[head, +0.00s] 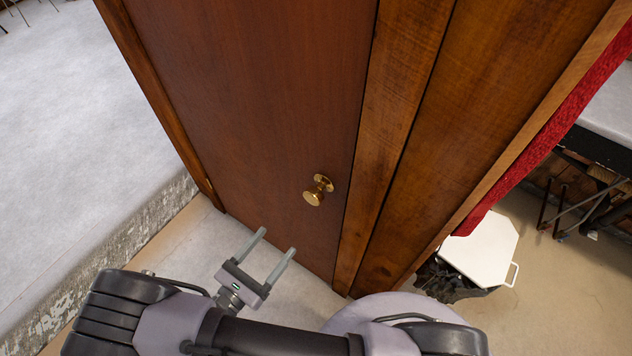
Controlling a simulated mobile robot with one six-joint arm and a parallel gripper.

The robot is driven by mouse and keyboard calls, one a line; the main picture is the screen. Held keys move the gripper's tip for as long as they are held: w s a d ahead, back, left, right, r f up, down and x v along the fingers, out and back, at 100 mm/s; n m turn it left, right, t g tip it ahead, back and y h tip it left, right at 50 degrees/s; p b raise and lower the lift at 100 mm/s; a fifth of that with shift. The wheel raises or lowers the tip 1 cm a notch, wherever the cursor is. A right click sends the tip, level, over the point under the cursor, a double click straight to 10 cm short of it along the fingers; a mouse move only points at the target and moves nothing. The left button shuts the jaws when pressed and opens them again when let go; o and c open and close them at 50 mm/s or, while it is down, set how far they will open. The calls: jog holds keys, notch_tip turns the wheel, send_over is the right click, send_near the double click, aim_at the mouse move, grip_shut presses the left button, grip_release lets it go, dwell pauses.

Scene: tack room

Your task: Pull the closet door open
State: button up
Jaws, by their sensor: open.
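The closet door (265,95) is a dark reddish-brown wooden panel set in a lighter wooden frame, and it looks shut. Its brass knob (317,191) sits near the door's right edge. My gripper (279,242) is below and to the left of the knob in the picture, with its two grey fingers apart and nothing between them. The fingers point up and to the right, and they are apart from the knob.
A rough-edged pale wall or ledge (95,130) stands left of the closet. On the right are a red cloth (545,140), a white board with a handle (482,250) and a metal-legged table (608,110). Bare floor (290,295) lies before the door.

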aim_at(311, 199)
jog(key=b+x, duration=0.2)
jog(key=x, duration=1.4)
jog(key=shift+w+d, duration=0.2)
jog(key=shift+w, duration=0.15)
grip_shut()
